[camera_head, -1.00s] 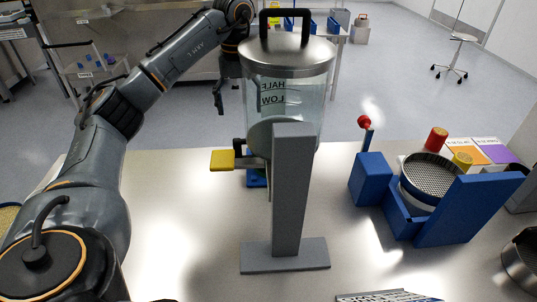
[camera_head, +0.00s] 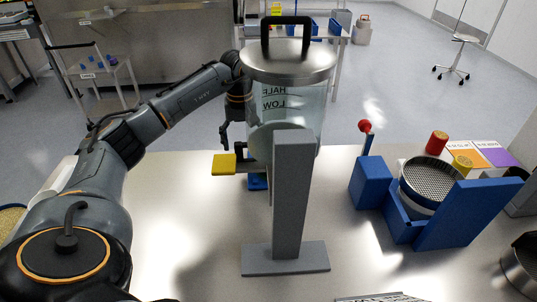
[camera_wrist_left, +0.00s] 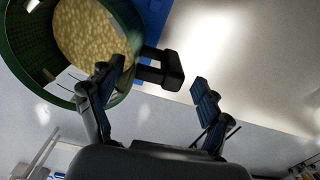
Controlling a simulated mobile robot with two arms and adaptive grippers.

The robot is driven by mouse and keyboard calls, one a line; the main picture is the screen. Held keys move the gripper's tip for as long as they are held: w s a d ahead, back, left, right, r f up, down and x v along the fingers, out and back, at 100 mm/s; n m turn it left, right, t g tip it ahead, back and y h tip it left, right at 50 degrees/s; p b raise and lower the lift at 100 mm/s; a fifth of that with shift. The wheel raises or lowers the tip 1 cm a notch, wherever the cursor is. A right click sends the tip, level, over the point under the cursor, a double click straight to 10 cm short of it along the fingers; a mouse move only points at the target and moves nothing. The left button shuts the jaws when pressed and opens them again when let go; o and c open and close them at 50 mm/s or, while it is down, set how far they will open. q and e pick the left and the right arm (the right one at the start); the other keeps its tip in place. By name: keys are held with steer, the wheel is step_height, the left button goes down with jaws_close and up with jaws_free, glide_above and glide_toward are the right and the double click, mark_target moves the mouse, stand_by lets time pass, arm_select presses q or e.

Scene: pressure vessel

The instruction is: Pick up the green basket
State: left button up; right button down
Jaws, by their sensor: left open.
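The green basket (camera_wrist_left: 127,22) shows at the upper left of the left wrist view, holding pale yellow granules (camera_wrist_left: 92,33). Its dark handle (camera_wrist_left: 172,68) sticks out to the right, in the gap between the fingertips of my left gripper (camera_wrist_left: 155,78). The gripper is open, with a finger on each side of the handle; I cannot tell whether either touches it. In the head view my left gripper (camera_head: 228,134) is down beside the clear vessel (camera_head: 290,105), which partly hides it. I cannot make out the basket there. My right gripper is not in view.
The vessel has a metal lid and black top handle, and a grey stand (camera_head: 293,195) in front. A blue fixture (camera_head: 440,212) with a round sieve (camera_head: 430,180) is at right. The table's left front is clear.

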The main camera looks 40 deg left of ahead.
arm_select(q)
steer(key=c, duration=1.6)
steer(key=shift+c, duration=0.2)
